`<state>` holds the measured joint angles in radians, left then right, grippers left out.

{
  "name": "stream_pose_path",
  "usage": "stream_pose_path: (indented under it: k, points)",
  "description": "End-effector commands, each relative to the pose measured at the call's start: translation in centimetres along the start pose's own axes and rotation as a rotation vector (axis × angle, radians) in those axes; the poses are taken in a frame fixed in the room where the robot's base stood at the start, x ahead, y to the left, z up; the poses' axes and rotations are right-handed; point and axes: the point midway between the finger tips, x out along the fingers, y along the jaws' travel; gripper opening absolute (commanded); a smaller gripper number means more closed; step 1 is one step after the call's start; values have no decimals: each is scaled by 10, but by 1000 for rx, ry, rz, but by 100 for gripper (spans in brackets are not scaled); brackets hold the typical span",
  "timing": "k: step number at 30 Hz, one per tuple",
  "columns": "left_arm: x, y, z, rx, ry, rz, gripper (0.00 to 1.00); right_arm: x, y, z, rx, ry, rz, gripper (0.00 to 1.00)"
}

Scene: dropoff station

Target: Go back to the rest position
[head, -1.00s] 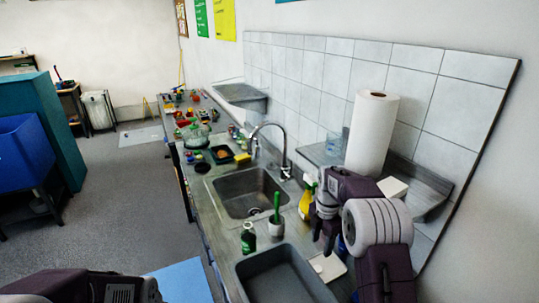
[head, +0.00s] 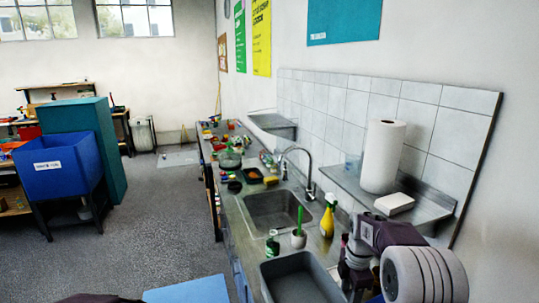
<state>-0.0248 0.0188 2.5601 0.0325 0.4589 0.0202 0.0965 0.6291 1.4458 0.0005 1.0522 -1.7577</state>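My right arm (head: 400,262) comes in at the lower right, beside the grey tub on the counter. Its gripper seems to point down behind the tub's right edge, and its fingertips cannot be made out. Only a dark sliver of my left arm (head: 95,298) shows at the bottom edge, and its gripper is out of the picture. I see nothing held by either arm.
The counter holds a sink (head: 280,210), a grey tub (head: 298,282), a yellow spray bottle (head: 327,220) and a green bottle (head: 272,245). A paper roll (head: 381,157) stands on the wall shelf (head: 432,208). A blue bin (head: 52,165) stands left; the floor (head: 165,225) between is open.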

Motion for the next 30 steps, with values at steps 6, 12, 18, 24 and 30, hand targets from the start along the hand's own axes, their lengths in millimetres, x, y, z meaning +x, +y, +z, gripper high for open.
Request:
stream_pose_path:
  k: [6,12,18,24,30]
  points:
    - [0,0,0,0,0,0,76,0,-28,-16,280,5,14,49]
    - [0,0,0,0,0,0,76,2,-70,-34,667,18,33,49]
    - [0,0,0,0,0,0,76,12,-147,-58,1269,54,58,49]
    - [0,0,0,0,0,0,76,23,-197,-69,1642,83,62,49]
    - [0,0,0,0,0,0,76,25,-202,-69,1687,85,61,49]
